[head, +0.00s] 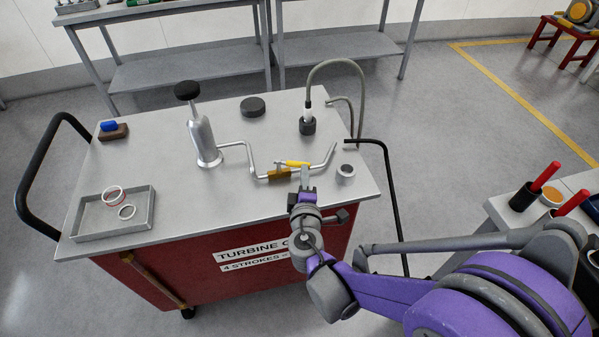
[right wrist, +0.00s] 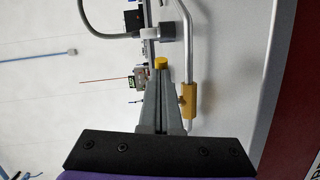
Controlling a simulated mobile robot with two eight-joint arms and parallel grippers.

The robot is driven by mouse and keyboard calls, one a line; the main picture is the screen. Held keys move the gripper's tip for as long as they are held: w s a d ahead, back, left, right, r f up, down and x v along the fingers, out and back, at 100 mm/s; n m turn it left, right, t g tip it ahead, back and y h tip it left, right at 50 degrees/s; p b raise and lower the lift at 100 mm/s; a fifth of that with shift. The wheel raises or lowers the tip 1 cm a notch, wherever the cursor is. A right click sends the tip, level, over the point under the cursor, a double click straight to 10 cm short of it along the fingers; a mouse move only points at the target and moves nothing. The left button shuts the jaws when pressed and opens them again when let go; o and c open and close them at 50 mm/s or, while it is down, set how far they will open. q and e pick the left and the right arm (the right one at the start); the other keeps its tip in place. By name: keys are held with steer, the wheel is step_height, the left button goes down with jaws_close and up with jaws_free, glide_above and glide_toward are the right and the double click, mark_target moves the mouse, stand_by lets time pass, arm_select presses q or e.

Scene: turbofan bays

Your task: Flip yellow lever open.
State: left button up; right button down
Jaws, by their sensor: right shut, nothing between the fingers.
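The yellow lever (head: 293,163) sits just above a brass valve body (head: 279,175) on a bent silver pipe on the cart top. It appears to run roughly along the pipe. My right gripper (head: 304,171) is shut and empty, with its fingertips at the lever's right part. In the right wrist view, the yellow lever end (right wrist: 160,63) shows right at the tips of the shut fingers (right wrist: 160,75); I cannot tell whether they touch. The brass valve body (right wrist: 189,100) is beside the fingers there. The fingers partly hide the lever. My left gripper is not in view.
The red cart's grey top (head: 160,200) carries a silver hand pump (head: 203,140), a black puck (head: 253,107), a hose fitting (head: 308,124), a small metal cup (head: 345,174) and a tray with rings (head: 110,228). A side bench (head: 500,205) stands at right.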

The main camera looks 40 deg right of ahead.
mark_target(310, 166)
steer(key=shift+w+d, duration=0.3)
steer(key=shift+d, duration=0.35)
steer(key=shift+w+d, duration=0.6)
steer(key=shift+d, duration=0.15)
steer(key=shift+d+r, duration=0.1)
steer(key=shift+w+r, duration=0.1)
